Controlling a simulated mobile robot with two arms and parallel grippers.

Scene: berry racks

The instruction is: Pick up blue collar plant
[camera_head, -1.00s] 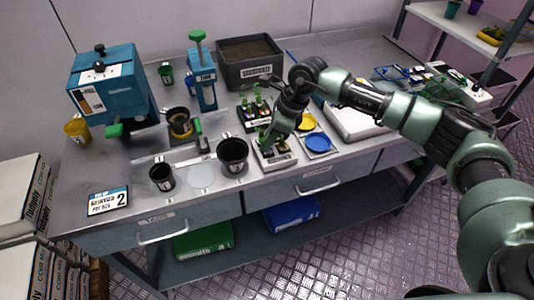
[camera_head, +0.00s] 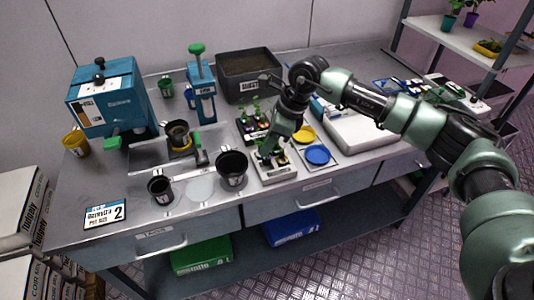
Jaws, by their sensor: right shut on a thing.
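A pale plug tray (camera_head: 277,177) with small plants stands near the front of the metal table. My right gripper (camera_head: 268,152) points down over this tray and is shut on a small plant there. The fingers and arm hide most of the plant, so its collar colour cannot be made out. A second, dark tray with small green plants (camera_head: 252,118) stands behind it. My left gripper is not in view.
Black pots (camera_head: 232,168) stand left of the tray. A blue disc (camera_head: 317,155) and a yellow disc (camera_head: 304,134) lie to its right. A grey substrate bin (camera_head: 249,77) and blue machine (camera_head: 108,100) stand behind. A number 2 sign (camera_head: 106,214) is at front left.

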